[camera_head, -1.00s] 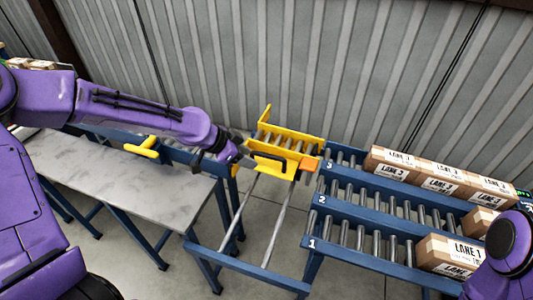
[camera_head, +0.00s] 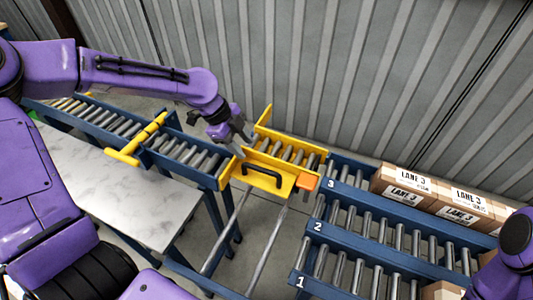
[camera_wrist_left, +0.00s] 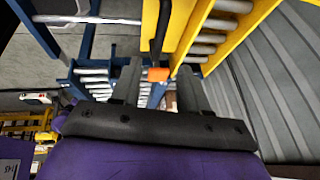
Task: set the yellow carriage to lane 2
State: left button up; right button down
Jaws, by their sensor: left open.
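The yellow carriage (camera_head: 283,166), with short rollers, sits on two rails at the far end, in line with lane 3. Its black handle (camera_head: 262,182) faces the near side and its orange tab (camera_head: 306,182) is beside the lane 3 mark. The lane 2 mark (camera_head: 317,227) is nearer to me. My left gripper (camera_head: 240,147) is open and empty, just left of and above the carriage. In the left wrist view the open fingers (camera_wrist_left: 160,82) point toward the carriage (camera_wrist_left: 198,22), with the handle (camera_wrist_left: 158,35) ahead. My right gripper is out of view.
A roller conveyor (camera_head: 185,153) with a yellow stop bar (camera_head: 137,143) lies left of the carriage, behind a grey table (camera_head: 110,190). Cartons marked LANE 3 (camera_head: 408,184) stand on the far right lane. The rails (camera_head: 265,245) are bare on the near side.

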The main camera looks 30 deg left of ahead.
aim_at(261, 169)
pick_arm(q)
jog(key=x, duration=1)
jog(key=shift+d+f, duration=0.1)
jog(key=shift+s, duration=0.1)
grip_shut()
